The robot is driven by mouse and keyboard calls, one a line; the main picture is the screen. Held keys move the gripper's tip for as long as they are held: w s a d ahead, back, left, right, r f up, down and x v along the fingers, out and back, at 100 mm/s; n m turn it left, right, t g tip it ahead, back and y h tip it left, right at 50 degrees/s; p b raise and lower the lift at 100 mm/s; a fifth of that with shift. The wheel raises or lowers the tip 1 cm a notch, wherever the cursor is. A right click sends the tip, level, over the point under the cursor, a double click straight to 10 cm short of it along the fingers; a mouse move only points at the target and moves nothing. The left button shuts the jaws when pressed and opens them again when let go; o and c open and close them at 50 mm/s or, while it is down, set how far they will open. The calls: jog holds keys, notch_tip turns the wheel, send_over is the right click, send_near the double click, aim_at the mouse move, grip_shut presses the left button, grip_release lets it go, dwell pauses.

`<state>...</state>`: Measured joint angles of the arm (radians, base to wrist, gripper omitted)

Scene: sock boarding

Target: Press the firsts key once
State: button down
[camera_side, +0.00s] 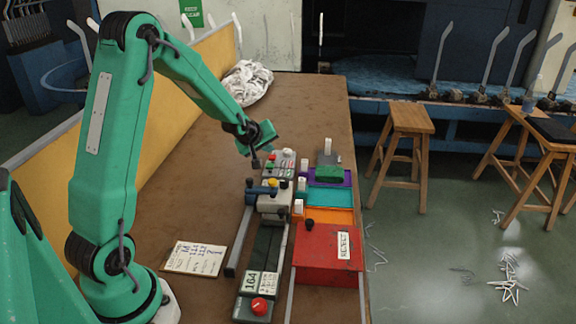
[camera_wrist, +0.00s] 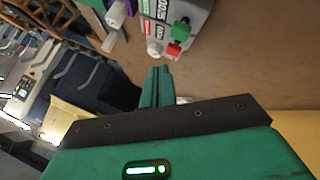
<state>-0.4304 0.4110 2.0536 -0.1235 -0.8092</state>
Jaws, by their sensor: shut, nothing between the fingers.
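A grey key box (camera_side: 283,169) stands on the brown table in the side view, with small coloured keys and labels. It also shows at the top of the wrist view (camera_wrist: 193,12), where a green key (camera_wrist: 181,29) and a red key (camera_wrist: 173,49) stick out from its end. The label lettering is too small to tell which key is the firsts key. My gripper (camera_side: 256,163) is shut and empty, pointing down just left of the box in the side view. In the wrist view its closed fingers (camera_wrist: 158,72) appear below the keys, apart from them.
A red bin marked REJECT (camera_side: 320,268), an orange tray (camera_side: 338,217) and a blue tray (camera_side: 330,197) line the right edge. A rail unit with a 164 counter (camera_side: 250,281) and red button (camera_side: 259,305) runs nearer. A paper sheet (camera_side: 195,259) lies left; white socks (camera_side: 246,82) are behind.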

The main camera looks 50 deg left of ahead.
jog(key=shift+r, duration=1.05)
jog(key=s+d+r+m+g+h, duration=0.1)
jog(key=s+d+r+m+h, duration=0.1)
jog(key=s+d+r+m, duration=0.8)
jog(key=s+d+r+m+g+h, duration=0.1)
jog(key=s+d+m, duration=0.1)
jog(key=s+d, duration=0.4)
jog(key=s+d+r+m, duration=0.1)
jog(key=s+d+m, duration=0.1)
jog(key=s+d, duration=0.4)
jog(key=shift+s+d+r+g+h, duration=0.3)
jog(key=shift+s+g+h, duration=0.1)
jog(key=shift+s, duration=2.05)
